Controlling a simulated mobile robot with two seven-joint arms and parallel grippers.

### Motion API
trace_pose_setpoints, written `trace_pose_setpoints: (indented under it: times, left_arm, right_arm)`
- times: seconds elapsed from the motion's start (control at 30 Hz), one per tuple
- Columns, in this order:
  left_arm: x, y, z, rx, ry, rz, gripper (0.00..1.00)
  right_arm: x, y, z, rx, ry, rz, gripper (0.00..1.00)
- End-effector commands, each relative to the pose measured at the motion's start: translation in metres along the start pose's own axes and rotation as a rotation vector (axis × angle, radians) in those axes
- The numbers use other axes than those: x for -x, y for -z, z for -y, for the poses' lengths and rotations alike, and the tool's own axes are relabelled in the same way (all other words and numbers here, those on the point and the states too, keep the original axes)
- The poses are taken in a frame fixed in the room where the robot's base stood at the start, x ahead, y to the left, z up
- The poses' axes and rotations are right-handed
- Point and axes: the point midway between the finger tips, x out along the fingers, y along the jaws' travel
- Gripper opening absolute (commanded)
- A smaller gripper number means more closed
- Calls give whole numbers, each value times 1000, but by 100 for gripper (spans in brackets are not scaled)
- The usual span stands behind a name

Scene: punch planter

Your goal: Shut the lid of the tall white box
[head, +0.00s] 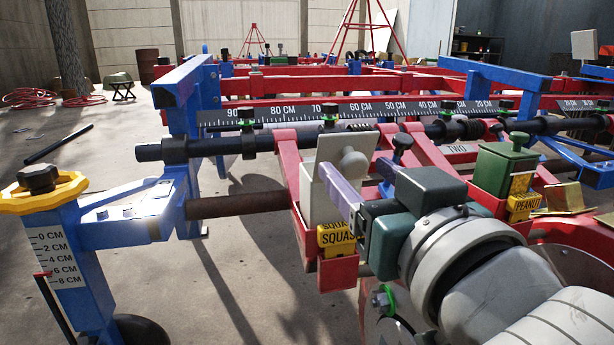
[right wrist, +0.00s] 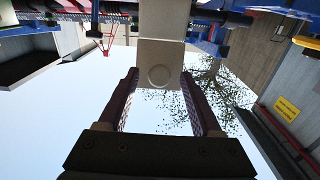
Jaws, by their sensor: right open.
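The tall white box (head: 312,208) stands on the red frame above the yellow SQUASH label. Its pale lid (head: 330,148) is raised, standing up from the box, with a round knob (head: 353,163) on the face toward me. My right gripper (head: 326,172) is just in front of the lid, its purple fingers pointing at it and partly hiding the box. In the right wrist view the gripper (right wrist: 160,74) is open, with the lid's knob (right wrist: 159,76) showing between the fingertips. Nothing is held. I cannot tell whether a finger touches the lid. My left gripper is not in view.
A green box (head: 500,170) with a PEANUT label stands to the right. A black bar (head: 215,146) and a centimetre scale (head: 290,112) run behind the white box. A blue post with a yellow handwheel (head: 38,190) stands at the left. Floor shows between the frames.

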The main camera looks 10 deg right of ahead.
Motion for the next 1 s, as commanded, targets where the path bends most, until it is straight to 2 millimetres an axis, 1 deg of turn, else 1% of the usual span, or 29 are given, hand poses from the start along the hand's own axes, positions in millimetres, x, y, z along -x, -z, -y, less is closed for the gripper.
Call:
trace_pose_setpoints:
  times: [0.23, 0.27, 0.83, 1.0]
  left_arm:
    - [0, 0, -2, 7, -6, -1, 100]
    - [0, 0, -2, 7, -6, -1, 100]
    - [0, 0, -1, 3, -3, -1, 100]
    - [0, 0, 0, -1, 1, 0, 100]
  right_arm:
    - [-1, 0, 0, 0, 0, 0, 66]
    - [-1, 0, 0, 0, 0, 0, 65]
    - [-1, 0, 0, 1, 0, 0, 1]
    - [-1, 0, 0, 1, -1, 0, 0]
